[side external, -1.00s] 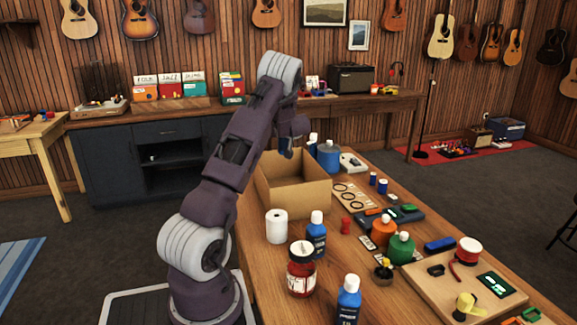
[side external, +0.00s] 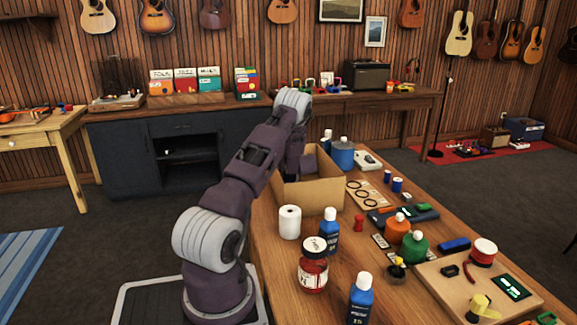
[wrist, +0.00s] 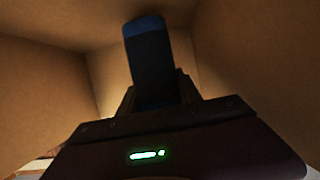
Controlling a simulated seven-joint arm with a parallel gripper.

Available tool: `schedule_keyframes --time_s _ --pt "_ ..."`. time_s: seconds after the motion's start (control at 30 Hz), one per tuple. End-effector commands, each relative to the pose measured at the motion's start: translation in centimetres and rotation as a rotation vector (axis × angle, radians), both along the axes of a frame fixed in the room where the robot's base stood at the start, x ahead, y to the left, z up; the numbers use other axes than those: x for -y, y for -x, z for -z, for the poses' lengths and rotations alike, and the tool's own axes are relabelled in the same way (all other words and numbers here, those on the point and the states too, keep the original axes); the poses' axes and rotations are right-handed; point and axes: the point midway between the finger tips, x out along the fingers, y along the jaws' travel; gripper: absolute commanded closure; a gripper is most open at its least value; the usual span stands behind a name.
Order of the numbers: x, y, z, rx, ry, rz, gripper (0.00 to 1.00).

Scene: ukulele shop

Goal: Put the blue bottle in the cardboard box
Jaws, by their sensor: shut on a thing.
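In the wrist view a dark blue object, apparently the blue bottle (wrist: 148,48), is held between the fingers of my gripper (wrist: 158,97). Cardboard walls surround it, so my gripper and the bottle are inside the cardboard box (side external: 318,197). The box stands open-topped on the wooden table. In the side view my gripper and the held bottle are hidden by my arm and the box. Whether the bottle touches the box floor I cannot tell. Other blue bottles with white caps stand on the table, one near the box (side external: 329,234) and one nearer the front (side external: 360,300).
A white roll (side external: 289,222) and a red-labelled jar (side external: 313,268) stand in front of the box. A large blue container (side external: 343,155) is behind it. Orange and green bottles (side external: 414,248) and a wooden board (side external: 450,285) crowd the right side.

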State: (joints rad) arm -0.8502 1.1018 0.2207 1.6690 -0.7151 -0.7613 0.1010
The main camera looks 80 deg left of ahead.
Motion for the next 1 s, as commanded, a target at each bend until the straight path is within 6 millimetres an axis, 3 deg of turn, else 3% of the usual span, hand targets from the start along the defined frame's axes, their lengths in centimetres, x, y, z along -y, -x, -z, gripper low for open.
schedule_keyframes --time_s 0.07,0.4,0.43,0.5,0.53,0.87,1.0 --pt "0.0 0.1 1.4 -0.002 0.002 -0.001 1.00" --pt "0.0 0.0 1.7 0.001 -0.001 0.000 1.00" --pt "0.0 0.0 1.7 0.001 0.000 -0.001 0.53" --pt "0.0 0.0 1.7 0.001 0.000 0.000 0.39" --pt "0.0 0.0 1.7 0.001 0.000 -0.001 0.37" --pt "0.1 0.0 1.3 0.001 0.001 0.000 0.37" --pt "2.9 -0.1 0.1 -0.001 0.001 0.003 0.37"
